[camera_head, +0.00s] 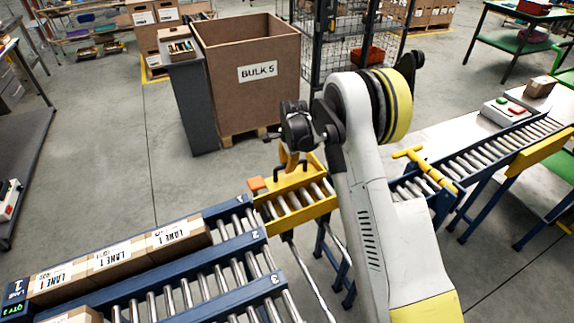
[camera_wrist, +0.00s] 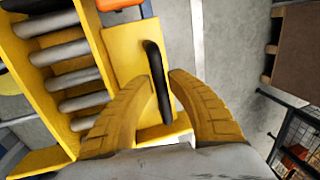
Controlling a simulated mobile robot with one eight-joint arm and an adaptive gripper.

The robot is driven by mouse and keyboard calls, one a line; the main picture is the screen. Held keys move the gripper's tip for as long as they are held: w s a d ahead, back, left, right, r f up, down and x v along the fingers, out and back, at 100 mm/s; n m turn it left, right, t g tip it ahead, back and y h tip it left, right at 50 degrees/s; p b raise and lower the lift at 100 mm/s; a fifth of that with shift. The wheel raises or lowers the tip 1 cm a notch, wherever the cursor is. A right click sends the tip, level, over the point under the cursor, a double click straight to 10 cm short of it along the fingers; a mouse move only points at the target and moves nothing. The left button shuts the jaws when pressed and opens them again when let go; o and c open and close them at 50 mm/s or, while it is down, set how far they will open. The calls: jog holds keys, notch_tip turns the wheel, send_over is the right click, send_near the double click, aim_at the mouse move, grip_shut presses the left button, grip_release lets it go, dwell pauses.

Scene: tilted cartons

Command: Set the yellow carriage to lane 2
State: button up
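The yellow carriage (camera_head: 318,208) with its rollers stands across the ends of the lanes. Its left end appears to face the end of lane 1 (camera_head: 226,228). Lane 2 (camera_head: 205,275) is one lane nearer, its end beside the carriage's near corner. The carriage also shows in the wrist view (camera_wrist: 110,50), with a black handle (camera_wrist: 155,62) on its yellow side plate. My gripper (camera_wrist: 160,77) has one orange-yellow finger on each side of this handle, tips close against it. In the head view my gripper (camera_head: 290,160) is over the carriage's far side, partly hidden by my wrist.
Several cartons (camera_head: 120,258) lie on lane 1. Lane 3 (camera_head: 255,308) is nearest. An infeed conveyor (camera_head: 480,160) with a yellow stop bar (camera_head: 425,167) runs to the right. A brown BULK 5 bin (camera_head: 255,100) and a grey stand (camera_head: 190,105) are behind; floor between is clear.

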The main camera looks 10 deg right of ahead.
grip_shut()
jog(key=shift+s, duration=0.1)
jog(key=b, duration=0.1)
send_over(307, 194)
jog(key=s+a, duration=0.2)
jog(key=s, duration=0.2)
jog(key=shift+s+d, duration=0.1)
jog(key=shift+d, duration=0.1)
jog(key=o, duration=0.6)
grip_release()
jog(key=shift+c, duration=0.2)
